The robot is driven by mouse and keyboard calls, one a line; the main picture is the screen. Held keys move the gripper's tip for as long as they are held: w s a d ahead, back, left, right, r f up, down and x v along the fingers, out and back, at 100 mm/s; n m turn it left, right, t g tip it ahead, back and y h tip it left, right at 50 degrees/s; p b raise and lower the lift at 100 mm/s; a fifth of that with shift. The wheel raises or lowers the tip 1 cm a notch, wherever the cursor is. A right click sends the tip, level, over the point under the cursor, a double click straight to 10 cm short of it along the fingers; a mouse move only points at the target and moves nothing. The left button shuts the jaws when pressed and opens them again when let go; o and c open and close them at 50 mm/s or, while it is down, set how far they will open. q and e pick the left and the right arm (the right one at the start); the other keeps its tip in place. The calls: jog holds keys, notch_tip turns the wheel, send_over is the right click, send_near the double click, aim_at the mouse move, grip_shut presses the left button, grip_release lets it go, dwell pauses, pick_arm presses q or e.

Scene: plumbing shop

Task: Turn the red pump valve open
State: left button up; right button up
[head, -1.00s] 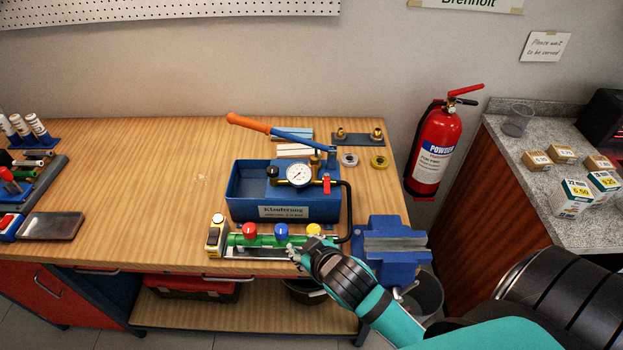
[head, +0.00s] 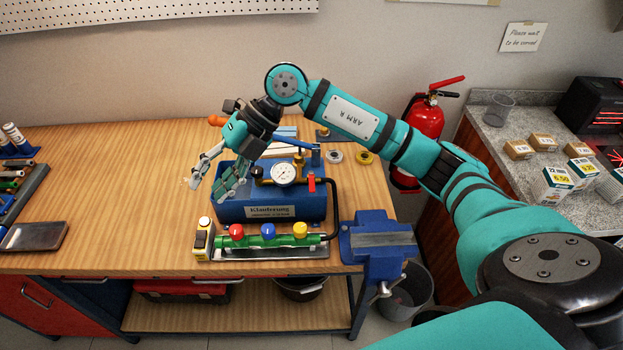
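The red pump valve (head: 312,183) is a small red lever at the right end of the blue test pump (head: 270,212), beside the round gauge (head: 284,174) and the black hose. Its handle looks upright. My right gripper (head: 209,182) is above the left end of the pump, its fingers spread and empty. It is well to the left of the red valve and apart from it. My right arm passes above and behind the pump. My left gripper is out of view.
In front of the pump, a green manifold (head: 285,241) carries red, blue and yellow knobs. A blue vise (head: 380,243) is at the bench's right front corner. A fire extinguisher (head: 424,118) hangs behind on the right. The bench (head: 115,200) is clear left of the pump.

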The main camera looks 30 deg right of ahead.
jog(key=w+d+m+h, duration=0.2)
jog(key=d+h, duration=0.4)
jog(key=d, duration=0.7)
notch_tip(320, 180, up, 3)
jog(key=m+h, duration=0.2)
jog(key=h, duration=0.2)
send_over(312, 185)
jog(key=shift+g, duration=0.3)
notch_tip(312, 185, down, 16)
jog(key=p, duration=0.5)
jog(key=shift+r+p, duration=0.15)
jog(key=shift+p, duration=0.2)
jog(key=shift+f, duration=0.75)
grip_shut()
